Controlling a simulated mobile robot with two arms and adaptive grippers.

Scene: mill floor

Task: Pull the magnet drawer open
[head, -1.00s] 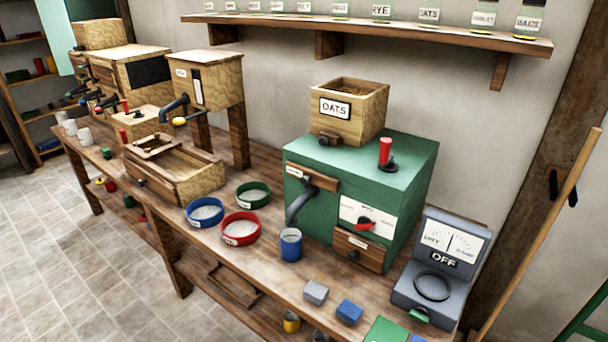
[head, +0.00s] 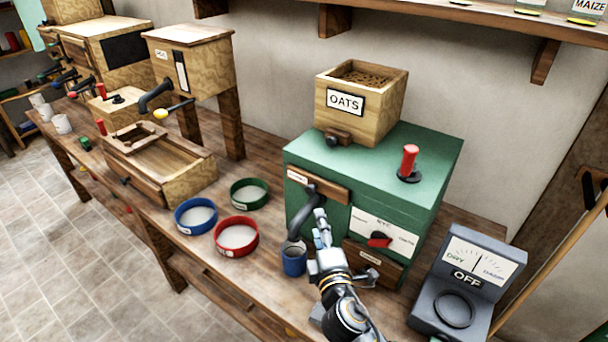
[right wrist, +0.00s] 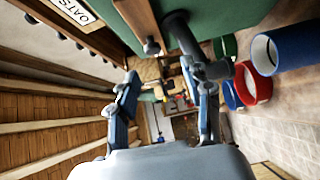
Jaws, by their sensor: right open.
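The green mill (head: 320,160) stands on the bench. Two small labelled wooden drawer fronts show on its front, one at the upper left (head: 325,188) above the black spout, one at the lower right (head: 372,264). I cannot read which label says magnet. In the right wrist view the upper front (right wrist: 138,18) shows a dark knob (right wrist: 151,46) beside the spout (right wrist: 185,45). My right gripper (head: 320,228) is open and empty in front of the mill, near the spout; it also shows in the right wrist view (right wrist: 166,82). My left gripper is not in view.
A blue cup (head: 293,260) stands under the spout, close to my right gripper. Red (head: 236,250), blue (head: 184,222) and green (head: 249,204) rimmed sieves lie to the left. A grey meter (head: 460,285) stands right. The OATS hopper (head: 350,120) sits on top.

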